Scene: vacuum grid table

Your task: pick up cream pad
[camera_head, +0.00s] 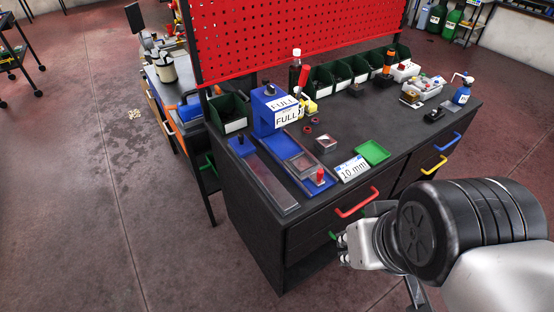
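I cannot pick out a cream pad with certainty. A small clear-topped square piece (303,163) with a brownish-pink face lies on the blue tray (290,150) at the table's front left. A similar small square piece (326,143) with a pale rim lies on the dark tabletop just behind it. Both are too small to tell their material. My gripper (352,246) hangs in front of the table, below the red drawer handle, apart from the tabletop things. Its fingers are small and partly turned away, so I cannot see whether they are open.
A blue stand (268,110) marked FULL rises at the back left. A red-topped peg (320,176), a 10 mm card (352,168) and a green tray (373,152) line the front. Dark bins (320,77) line the back. Bare tabletop (400,125) lies in the middle.

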